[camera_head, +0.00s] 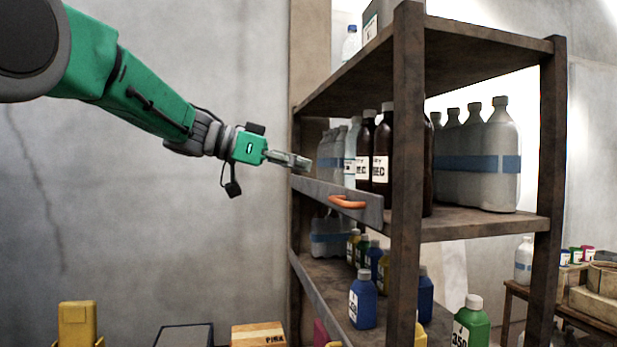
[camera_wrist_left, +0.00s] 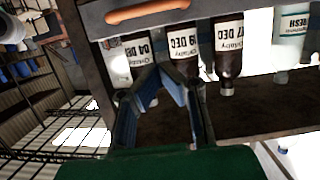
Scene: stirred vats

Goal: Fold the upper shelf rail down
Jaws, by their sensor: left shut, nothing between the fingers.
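The upper shelf rail (camera_head: 317,192) is a grey metal bar along the open side of the middle shelf, standing up in front of the bottles' lower parts. Its orange handle (camera_head: 347,202) sits near the closer end. My left gripper (camera_head: 302,162) is shut and empty, just above the rail's top edge and left of the handle in the head view; I cannot tell whether it touches anything. In the left wrist view, the gripper (camera_wrist_left: 162,72) points at the bottles, with the rail (camera_wrist_left: 215,8) and orange handle (camera_wrist_left: 147,11) at the top. My right gripper is out of view.
Brown labelled bottles (camera_head: 382,160) and grey bottles (camera_head: 480,160) stand behind the rail. A thick post (camera_head: 407,130) rises beside its near end. A lower rail (camera_head: 315,295) fronts coloured bottles below. Boxes (camera_head: 258,334) stand at the bottom left; the space left of the shelf is open.

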